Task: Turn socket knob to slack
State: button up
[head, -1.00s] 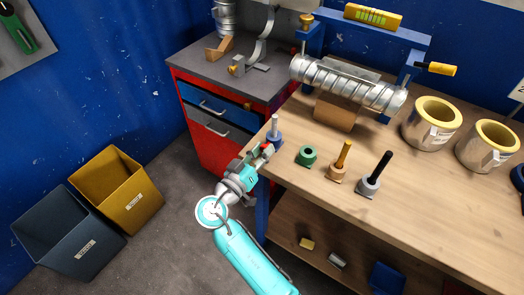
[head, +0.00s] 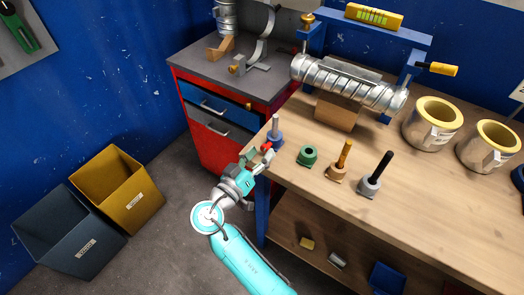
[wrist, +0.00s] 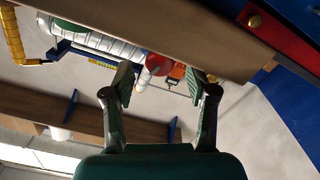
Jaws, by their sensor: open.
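A blue socket (head: 275,139) with a grey upright post stands at the left front corner of the workbench. A red knob (head: 266,147) sits on its near left side. In the wrist view a round red knob (wrist: 158,63) shows between and beyond the two fingertips. My gripper (head: 259,157) is open at the bench's left edge, close to the red knob. In the wrist view my gripper (wrist: 158,80) has its fingers spread either side of the knob, with gaps visible. Whether a finger touches it I cannot tell. No setting mark on the knob can be made out.
A green socket (head: 307,156), an orange post (head: 343,158) and a black post (head: 377,172) stand to the right along the bench (head: 420,190). A spiral duct (head: 348,82) lies behind. A red cabinet (head: 206,150) stands beyond my gripper.

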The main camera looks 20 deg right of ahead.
jog(key=v, duration=1)
jog(key=shift+a, duration=0.15)
jog(key=shift+s, duration=0.1)
jog(key=s+d+f+n+t+y, duration=0.1)
jog(key=s+d+f+n+y, duration=0.35)
jog(key=f, duration=0.35)
jog(key=s+d+f+n+t+y, duration=0.1)
jog(key=s+d+f+n+y, duration=0.3)
jog(key=f, duration=0.4)
jog(key=s+d+f+n+y, duration=0.1)
jog(key=s+d+f+y, duration=0.1)
jog(key=s+f+y, duration=0.3)
jog(key=s+r+y, duration=0.2)
jog(key=s+r, duration=0.2)
jog(key=s, duration=1)
jog(key=s+r+m+t, duration=0.2)
jog(key=s+r, duration=0.6)
jog(key=r, duration=0.4)
jog(key=shift+s+r+m+h, duration=0.15)
jog(key=shift+r+m+h, duration=0.25)
jog(key=shift+m, duration=0.45)
